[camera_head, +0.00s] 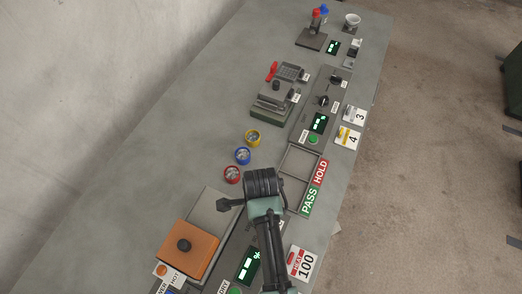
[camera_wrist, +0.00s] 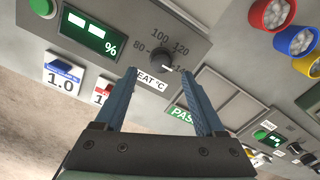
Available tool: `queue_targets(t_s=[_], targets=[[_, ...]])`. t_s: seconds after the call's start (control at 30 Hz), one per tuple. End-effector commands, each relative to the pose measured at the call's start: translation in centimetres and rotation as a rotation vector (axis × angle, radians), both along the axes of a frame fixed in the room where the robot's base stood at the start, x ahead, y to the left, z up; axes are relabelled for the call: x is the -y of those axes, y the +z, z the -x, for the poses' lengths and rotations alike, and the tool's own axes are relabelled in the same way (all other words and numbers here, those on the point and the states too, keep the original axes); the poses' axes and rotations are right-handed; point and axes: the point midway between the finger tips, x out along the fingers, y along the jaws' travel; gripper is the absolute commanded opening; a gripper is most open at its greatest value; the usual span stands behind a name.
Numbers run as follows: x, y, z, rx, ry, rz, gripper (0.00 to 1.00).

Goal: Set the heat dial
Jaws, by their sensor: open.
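The heat dial (camera_wrist: 162,59) is a dark round knob on a grey panel in the wrist view. Numbers 80, 100 and 120 and a partly hidden one ring it, with a "HEAT °C" label (camera_wrist: 150,80) below. A light mark on the knob seems to face the partly hidden number at lower right. My gripper (camera_wrist: 157,71) is open, its two fingers apart on either side of the dial's lower area; I cannot tell whether they touch it. In the head view my arm covers the dial. A red-topped heat card (camera_head: 301,264) reading 100 lies beside the panel.
A green display (camera_wrist: 88,33) showing % and a green button (camera_wrist: 42,7) are left of the dial. An orange block (camera_head: 187,250) with a black knob stands left of my arm. Red, blue and yellow cups (camera_head: 243,156) and a grey tray (camera_head: 300,166) lie beyond.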

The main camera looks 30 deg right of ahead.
Motion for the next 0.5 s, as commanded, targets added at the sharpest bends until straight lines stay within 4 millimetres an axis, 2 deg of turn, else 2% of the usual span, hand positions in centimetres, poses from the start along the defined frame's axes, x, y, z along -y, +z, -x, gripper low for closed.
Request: queue_targets(t_s=[0.03,0.2,0.5], targets=[[0.0,-1.0,0.1,-0.004,0.000,-0.002,0.71],[0.0,-3.5,0.0,-0.001,0.000,0.000,0.71],[0.0,-5.0,-0.1,0.003,0.001,0.000,0.71]])
